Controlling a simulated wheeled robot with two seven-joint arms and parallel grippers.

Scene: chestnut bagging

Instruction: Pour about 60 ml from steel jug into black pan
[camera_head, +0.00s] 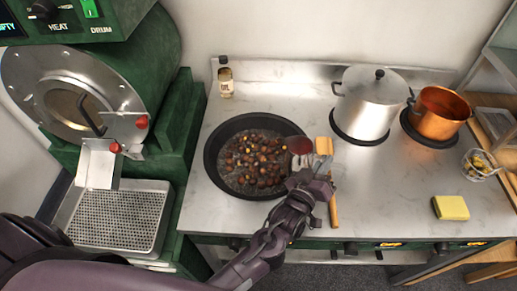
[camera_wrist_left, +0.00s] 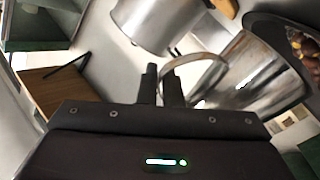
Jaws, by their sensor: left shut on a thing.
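The steel jug (camera_head: 301,162) is small and mostly hidden by my gripper in the head view, at the right rim of the pan. A dark red round patch shows at its top; I cannot tell whether this is its contents. In the left wrist view the shiny jug (camera_wrist_left: 243,78) appears with its curved handle between my fingers. My left gripper (camera_head: 308,182) is shut on that handle; its fingers also show in the wrist view (camera_wrist_left: 163,85). The black pan (camera_head: 212,160) holds many brown chestnuts and is partly seen in the wrist view (camera_wrist_left: 262,20). No stream of liquid is visible.
A wooden-handled tool (camera_head: 333,212) lies just right of the jug. A lidded steel pot (camera_head: 367,105) and a copper pot (camera_head: 437,113) stand behind right. A small bottle (camera_head: 226,82) stands behind the pan. A yellow sponge (camera_head: 451,207) lies on the right counter, with clear room around it.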

